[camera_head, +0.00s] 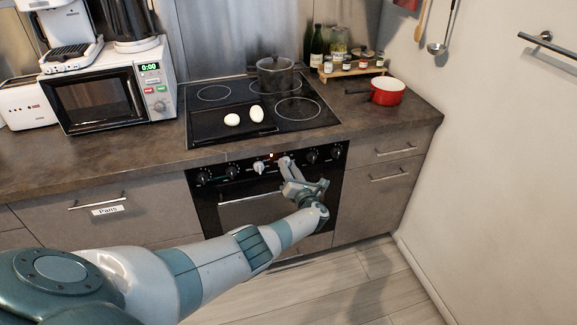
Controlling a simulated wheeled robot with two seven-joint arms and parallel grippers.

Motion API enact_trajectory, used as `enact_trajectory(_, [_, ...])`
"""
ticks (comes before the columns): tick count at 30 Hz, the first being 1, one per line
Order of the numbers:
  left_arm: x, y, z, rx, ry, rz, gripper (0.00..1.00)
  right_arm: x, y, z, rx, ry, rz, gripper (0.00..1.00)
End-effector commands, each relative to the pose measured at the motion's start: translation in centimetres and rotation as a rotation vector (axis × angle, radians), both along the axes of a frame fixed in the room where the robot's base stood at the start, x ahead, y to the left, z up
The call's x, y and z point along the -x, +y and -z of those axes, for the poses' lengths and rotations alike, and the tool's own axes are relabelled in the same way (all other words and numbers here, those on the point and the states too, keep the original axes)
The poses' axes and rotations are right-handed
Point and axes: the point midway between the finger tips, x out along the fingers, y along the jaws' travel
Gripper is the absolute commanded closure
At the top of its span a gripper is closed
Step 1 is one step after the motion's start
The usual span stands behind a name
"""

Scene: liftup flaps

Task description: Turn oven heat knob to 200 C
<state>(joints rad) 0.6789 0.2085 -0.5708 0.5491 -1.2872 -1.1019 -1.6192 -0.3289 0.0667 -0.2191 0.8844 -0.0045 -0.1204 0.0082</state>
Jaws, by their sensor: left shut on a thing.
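The black oven (250,208) is built in under the counter, with a row of several knobs on its upper panel. Dark knobs sit at the left (203,178) and right (311,156) of the row, and a light-coloured knob (259,168) is near the middle. My left gripper (286,163) reaches the panel just right of the light knob. It is shut on an oven knob, which its fingers mostly hide. The knob's markings are too small to read. My right gripper is not in view.
The oven handle (240,200) runs below the panel, partly behind my left arm. Above are the cooktop (212,95) with two white eggs (257,114) and a pot (275,76). A red pan (388,91) stands on the counter right. The microwave (95,99) is left.

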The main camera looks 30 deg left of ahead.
Motion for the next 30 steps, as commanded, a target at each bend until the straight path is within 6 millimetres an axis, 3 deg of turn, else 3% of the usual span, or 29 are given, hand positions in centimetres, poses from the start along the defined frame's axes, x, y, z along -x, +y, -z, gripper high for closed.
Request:
enact_trajectory(9, [0.2,0.0,0.2,-0.131,0.159,-0.001,0.94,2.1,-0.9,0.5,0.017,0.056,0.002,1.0])
enact_trajectory(28, [0.2,0.0,0.4,-0.175,0.213,0.0,0.94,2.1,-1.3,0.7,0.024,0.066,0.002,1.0])
enact_trajectory(29, [0.2,0.0,0.4,-0.175,0.213,0.0,0.69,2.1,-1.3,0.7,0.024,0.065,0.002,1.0])
enact_trajectory(30, [0.2,0.0,0.4,-0.174,0.212,0.0,0.59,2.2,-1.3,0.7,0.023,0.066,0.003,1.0])
